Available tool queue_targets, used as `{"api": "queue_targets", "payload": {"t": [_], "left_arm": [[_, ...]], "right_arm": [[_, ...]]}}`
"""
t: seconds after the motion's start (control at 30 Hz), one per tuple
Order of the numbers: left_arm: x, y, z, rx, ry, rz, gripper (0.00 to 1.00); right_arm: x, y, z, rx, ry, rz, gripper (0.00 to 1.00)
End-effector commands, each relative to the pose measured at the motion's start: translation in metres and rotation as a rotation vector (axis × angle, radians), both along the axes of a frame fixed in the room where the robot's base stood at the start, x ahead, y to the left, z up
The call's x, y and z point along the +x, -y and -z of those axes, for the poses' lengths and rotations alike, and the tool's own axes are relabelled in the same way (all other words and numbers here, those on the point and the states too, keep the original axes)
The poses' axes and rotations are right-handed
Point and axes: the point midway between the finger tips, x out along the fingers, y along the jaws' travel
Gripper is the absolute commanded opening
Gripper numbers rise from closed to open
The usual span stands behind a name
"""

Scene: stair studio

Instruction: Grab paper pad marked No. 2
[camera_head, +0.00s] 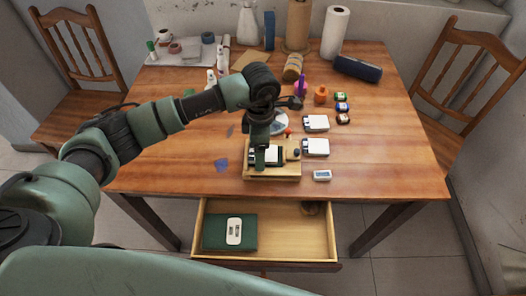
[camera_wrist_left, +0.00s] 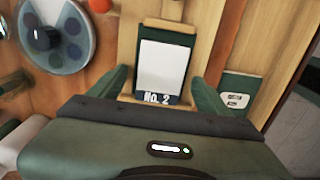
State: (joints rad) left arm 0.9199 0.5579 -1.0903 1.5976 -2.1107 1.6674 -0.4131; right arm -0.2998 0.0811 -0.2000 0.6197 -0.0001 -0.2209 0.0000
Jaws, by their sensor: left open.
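The paper pad marked "NO. 2" (camera_wrist_left: 163,65) lies on a light wooden stand, with its white sheet facing up and the label on its dark end strip. In the head view the pad (camera_head: 272,155) shows only partly behind my left gripper (camera_head: 263,157). In the wrist view my left gripper (camera_wrist_left: 163,92) is open, with one green finger on each side of the pad's labelled end. I cannot tell whether the fingers touch it. The wooden stand (camera_head: 271,174) is near the table's front edge. My right gripper is not in view.
A small pale block (camera_head: 322,175) sits near the front edge. A round palette (camera_wrist_left: 57,35) is close beside the stand.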

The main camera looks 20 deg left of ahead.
Motion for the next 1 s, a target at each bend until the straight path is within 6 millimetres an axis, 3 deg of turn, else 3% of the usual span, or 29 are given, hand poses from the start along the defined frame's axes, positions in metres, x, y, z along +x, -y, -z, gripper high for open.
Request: {"api": "queue_targets", "payload": {"t": [0.17,0.4,0.77,1.0], "left_arm": [[0.000,0.000,0.000,0.000,0.000,0.000,0.78],[0.000,0.000,0.000,0.000,0.000,-0.001,0.12],[0.001,0.000,-0.005,0.000,0.001,-0.002,0.11],[0.002,0.000,-0.038,-0.001,0.005,0.000,0.11]], "right_arm": [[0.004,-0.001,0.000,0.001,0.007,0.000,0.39],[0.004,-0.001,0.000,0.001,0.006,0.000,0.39],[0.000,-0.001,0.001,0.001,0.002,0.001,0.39],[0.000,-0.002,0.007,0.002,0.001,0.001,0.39]]}}
